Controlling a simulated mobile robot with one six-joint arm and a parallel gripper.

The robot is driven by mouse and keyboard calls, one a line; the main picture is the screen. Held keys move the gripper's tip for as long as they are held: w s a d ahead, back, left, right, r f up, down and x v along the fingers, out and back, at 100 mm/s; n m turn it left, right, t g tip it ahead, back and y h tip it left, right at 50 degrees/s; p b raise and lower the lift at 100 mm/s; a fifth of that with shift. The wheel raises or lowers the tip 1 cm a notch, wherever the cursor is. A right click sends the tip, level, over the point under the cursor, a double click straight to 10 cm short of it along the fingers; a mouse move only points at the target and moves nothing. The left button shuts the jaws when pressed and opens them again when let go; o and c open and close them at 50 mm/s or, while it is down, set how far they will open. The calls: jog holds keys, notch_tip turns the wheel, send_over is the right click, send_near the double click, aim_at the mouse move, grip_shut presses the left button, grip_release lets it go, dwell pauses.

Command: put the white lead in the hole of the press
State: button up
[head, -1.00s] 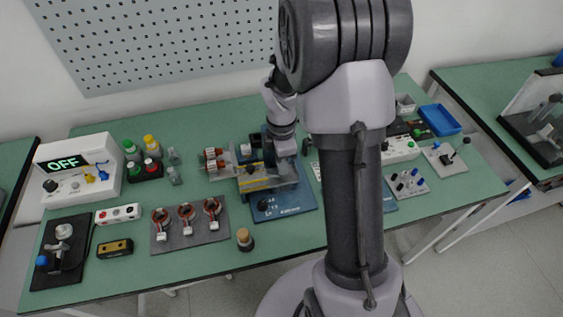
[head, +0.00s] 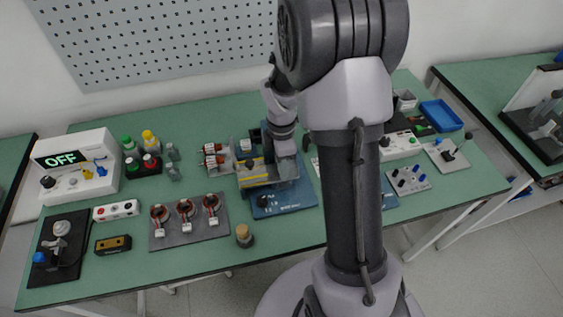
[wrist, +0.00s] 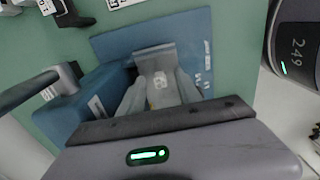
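The press appears to be the grey and yellow device on a blue base plate (head: 295,201) in the middle of the bench. The blue plate also fills the middle of the wrist view (wrist: 112,43). My gripper (head: 287,168) is low over this device in the head view. In the wrist view my gripper (wrist: 161,84) has two grey fingers apart, with a grey block (wrist: 155,58) of the device between and beyond them. I cannot make out a white lead between the fingers. The hole of the press is hidden or too small to see.
Left of the device are orange-tipped parts (head: 212,152) and a dark plate (head: 190,232) with three copper-coloured coils. A white tester (head: 75,178) reading OFF stands further left. A blue tray (head: 441,115) is at the right.

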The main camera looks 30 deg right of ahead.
notch_tip(320, 180, up, 17)
jog(key=p, duration=0.7)
jog(key=shift+r, duration=0.2)
